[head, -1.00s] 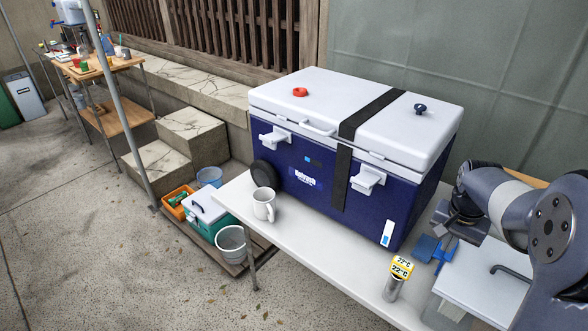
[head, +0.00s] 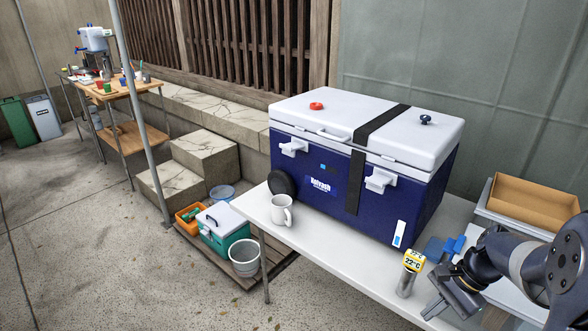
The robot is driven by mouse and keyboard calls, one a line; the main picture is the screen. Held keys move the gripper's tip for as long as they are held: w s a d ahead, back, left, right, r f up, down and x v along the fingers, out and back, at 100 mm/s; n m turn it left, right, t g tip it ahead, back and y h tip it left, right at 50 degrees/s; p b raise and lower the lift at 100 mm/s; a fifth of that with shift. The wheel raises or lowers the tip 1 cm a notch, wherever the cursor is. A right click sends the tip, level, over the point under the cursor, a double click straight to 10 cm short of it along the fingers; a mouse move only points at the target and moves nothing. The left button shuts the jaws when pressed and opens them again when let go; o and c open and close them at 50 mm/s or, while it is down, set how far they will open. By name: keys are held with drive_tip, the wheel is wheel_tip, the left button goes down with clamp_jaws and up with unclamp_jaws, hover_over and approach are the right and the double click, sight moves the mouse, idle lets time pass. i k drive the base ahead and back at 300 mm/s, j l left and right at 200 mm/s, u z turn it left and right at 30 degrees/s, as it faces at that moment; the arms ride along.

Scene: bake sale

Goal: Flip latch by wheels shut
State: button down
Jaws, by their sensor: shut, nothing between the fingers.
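A blue cooler (head: 345,200) with a white lid (head: 370,122) stands on the white table. The left latch (head: 293,147), nearer the black wheel (head: 282,184), is white and juts out from the front just below the lid seam. The right latch (head: 380,180) juts out in a similar way. I cannot tell from here whether either is fastened. The lid lies down, with a black strap (head: 382,123) across it. My gripper (head: 438,306) is shut and empty at the lower right, well to the right of the left latch, near the table's front edge.
A white mug (head: 282,211) stands before the wheel, close under the left latch. A yellow-topped thermometer cylinder (head: 408,275) stands beside my gripper. A blue item (head: 442,249) lies behind it. The white table (head: 335,246) is clear between mug and cylinder.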

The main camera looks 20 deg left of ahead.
sight(289, 149)
drive_tip(key=i+j+u, duration=0.2)
drive_tip(key=j, duration=0.15)
drive_tip(key=i+j+u, duration=0.2)
drive_tip(key=i+j, duration=0.55)
drive_tip(key=i+j+z, duration=0.15)
drive_tip(key=j, duration=0.15)
drive_tip(key=i+j+z, duration=0.2)
drive_tip(key=k+j, duration=0.05)
